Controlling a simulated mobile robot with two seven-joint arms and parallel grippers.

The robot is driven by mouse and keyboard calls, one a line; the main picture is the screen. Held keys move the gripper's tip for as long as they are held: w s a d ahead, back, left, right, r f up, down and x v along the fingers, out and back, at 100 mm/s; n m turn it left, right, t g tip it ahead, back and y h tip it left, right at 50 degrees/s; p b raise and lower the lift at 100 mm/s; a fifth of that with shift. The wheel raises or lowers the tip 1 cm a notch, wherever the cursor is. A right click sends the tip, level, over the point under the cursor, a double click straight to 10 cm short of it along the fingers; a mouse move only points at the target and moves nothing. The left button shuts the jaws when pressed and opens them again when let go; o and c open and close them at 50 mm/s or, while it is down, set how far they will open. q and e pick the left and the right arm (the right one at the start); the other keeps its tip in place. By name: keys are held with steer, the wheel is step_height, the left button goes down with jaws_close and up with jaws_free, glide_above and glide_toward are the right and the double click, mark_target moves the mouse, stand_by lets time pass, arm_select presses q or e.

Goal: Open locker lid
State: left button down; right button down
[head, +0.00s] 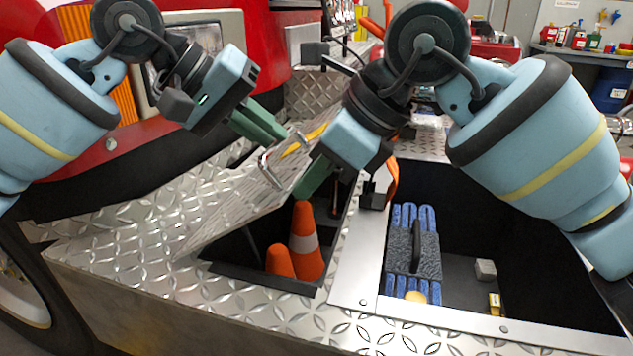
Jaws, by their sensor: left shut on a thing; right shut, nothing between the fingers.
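The locker lid (222,217) is a diamond-plate panel, tilted partly up over the left compartment. A silver handle (267,172) stands on its raised side. My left gripper (280,137) is shut at this handle; the exact contact is hard to see. My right gripper (305,187) is shut and empty, with its fingertips low beside the lid's raised edge, over the opening. I cannot tell whether it touches the lid. Orange cones (305,245) with a white band show in the compartment under the lid.
The right compartment (460,250) is open and holds blue-and-grey items (413,250), a small grey block (486,269) and a yellow item (495,303). A metal divider (352,270) separates the compartments. The red vehicle body (110,150) stands behind on the left.

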arm_select(q)
steer(key=c, duration=1.7)
jaws_free()
steer(key=shift+d+f, duration=0.15)
steer(key=shift+f, duration=0.5)
steer(key=shift+c, duration=0.2)
steer(key=shift+o, duration=1.3)
steer(key=shift+r, duration=0.15)
arm_select(e)
steer(key=shift+a+r, duration=0.15)
steer(key=shift+a, duration=0.15)
arm_select(q)
steer(key=shift+r, duration=0.15)
steer(key=v, duration=1.2)
arm_select(e)
steer(key=shift+d, duration=0.1)
arm_select(q)
steer(key=shift+w, duration=0.15)
